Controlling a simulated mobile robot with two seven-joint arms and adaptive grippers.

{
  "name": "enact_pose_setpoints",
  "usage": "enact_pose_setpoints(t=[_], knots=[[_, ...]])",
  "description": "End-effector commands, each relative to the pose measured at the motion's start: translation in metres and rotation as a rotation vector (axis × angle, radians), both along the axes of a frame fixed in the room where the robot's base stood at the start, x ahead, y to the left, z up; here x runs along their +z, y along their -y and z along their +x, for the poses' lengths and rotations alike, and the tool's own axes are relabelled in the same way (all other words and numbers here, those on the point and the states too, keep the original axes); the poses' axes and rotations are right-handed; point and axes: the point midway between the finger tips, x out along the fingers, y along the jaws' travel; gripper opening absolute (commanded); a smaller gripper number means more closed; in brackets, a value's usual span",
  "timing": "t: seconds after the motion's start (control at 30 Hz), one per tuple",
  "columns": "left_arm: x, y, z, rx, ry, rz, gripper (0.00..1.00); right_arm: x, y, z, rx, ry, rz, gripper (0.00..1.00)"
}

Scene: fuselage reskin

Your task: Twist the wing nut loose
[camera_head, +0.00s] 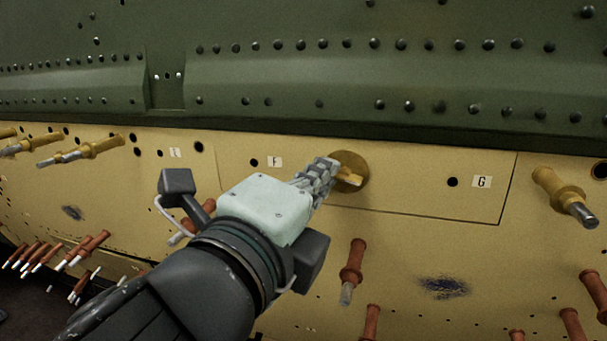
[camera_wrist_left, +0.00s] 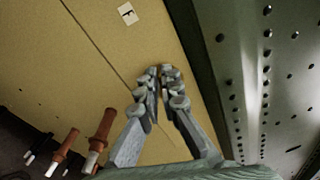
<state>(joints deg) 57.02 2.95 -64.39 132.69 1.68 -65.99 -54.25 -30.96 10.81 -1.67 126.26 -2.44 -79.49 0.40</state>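The brass wing nut (camera_head: 350,179) has a round disc base and sits on the tan panel between labels F and G. My left gripper (camera_head: 330,168) reaches it from the lower left, with its fingertips at the nut and overlapping part of it. In the left wrist view the fingers of the left gripper (camera_wrist_left: 162,75) are drawn close together at their tips. The nut is hidden behind them there. The fingers look shut on one wing of the nut, though the contact itself is covered. My right gripper is in neither view.
Several red-brown pins (camera_head: 352,262) stand out below. A green riveted skin (camera_head: 400,80) overhangs above. The panel around label G (camera_head: 482,182) is flat and clear.

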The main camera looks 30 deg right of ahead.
Motion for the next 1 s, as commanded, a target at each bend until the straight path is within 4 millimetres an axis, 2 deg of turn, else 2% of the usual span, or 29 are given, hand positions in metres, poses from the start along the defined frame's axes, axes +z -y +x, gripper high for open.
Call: enact_pose_setpoints(t=[0.4,1.0], knots=[[-0.0034,0.0009,0.0003,-0.023,-0.156,-0.134,0.0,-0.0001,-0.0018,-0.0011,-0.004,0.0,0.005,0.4],[-0.0032,0.001,0.0,-0.027,-0.18,-0.158,0.0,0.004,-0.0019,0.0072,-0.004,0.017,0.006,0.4]])
